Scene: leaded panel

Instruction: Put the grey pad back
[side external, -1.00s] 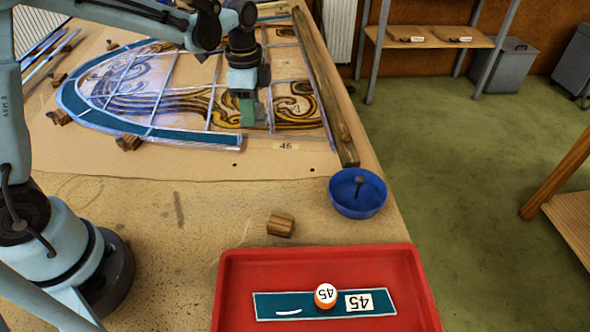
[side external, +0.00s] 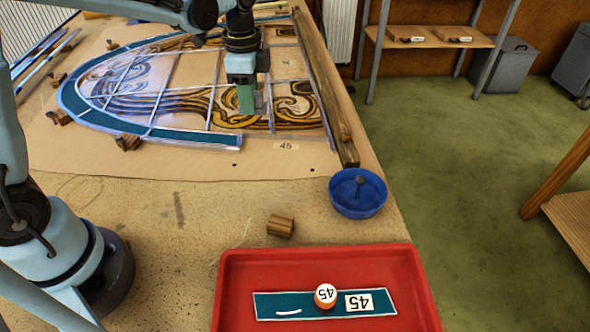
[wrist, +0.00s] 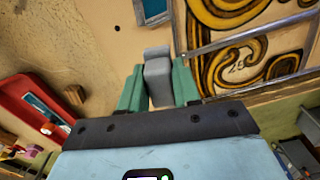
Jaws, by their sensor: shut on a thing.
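The grey pad (wrist: 157,75) is a small block between the two green fingers of my gripper (wrist: 158,92) in the wrist view. My gripper is shut on it, one finger on each side. In the side view my gripper (side external: 247,98) hangs over the right part of the leaded panel (side external: 190,138). The fingers largely hide the pad there. I cannot tell whether the pad touches the panel or the bench.
A red tray (side external: 235,270) at the front holds a teal strip and a numbered ball. A blue bowl (side external: 345,205) and a wooden block (side external: 280,226) stand behind it. A wooden batten (side external: 325,85) runs along the panel's right side. The bench between panel and tray is mostly clear.

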